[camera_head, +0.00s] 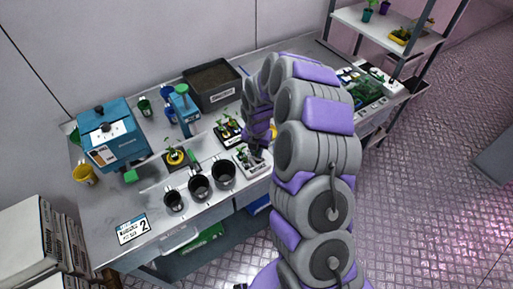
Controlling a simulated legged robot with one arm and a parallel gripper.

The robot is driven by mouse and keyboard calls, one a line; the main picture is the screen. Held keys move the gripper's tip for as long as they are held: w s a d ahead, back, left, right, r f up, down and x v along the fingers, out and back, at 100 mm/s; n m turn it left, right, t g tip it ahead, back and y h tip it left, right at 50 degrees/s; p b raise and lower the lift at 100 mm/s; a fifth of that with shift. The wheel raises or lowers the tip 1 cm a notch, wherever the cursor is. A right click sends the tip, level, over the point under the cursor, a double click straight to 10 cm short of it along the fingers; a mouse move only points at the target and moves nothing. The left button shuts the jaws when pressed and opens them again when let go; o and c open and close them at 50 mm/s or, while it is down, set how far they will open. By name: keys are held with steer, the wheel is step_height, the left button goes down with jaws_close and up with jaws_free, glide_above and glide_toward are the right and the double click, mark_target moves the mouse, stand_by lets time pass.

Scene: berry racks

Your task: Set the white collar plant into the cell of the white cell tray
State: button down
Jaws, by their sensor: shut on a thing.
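The white cell tray (263,169) stands near the front edge of the bench, right of the black pots, with dark cells and some green in it. My gripper (257,151) points down right over this tray, with its fingertips close to the cells. It is shut on a small plant, which I take to be the white collar plant. The fingers and the small scale hide most of the plant and its collar. I cannot tell whether the plant is inside a cell or just above it.
Three black pots (199,187) stand left of the tray. A black tray with seedlings (221,136) and a large soil bin (212,101) are behind. A yellow ring plant (176,156), a blue box (108,135) and a number card (132,228) are farther left.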

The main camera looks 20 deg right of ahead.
steer(key=c, duration=1.1)
jaws_free()
steer(key=shift+r+p, duration=2.3)
steer(key=shift+r, duration=2.2)
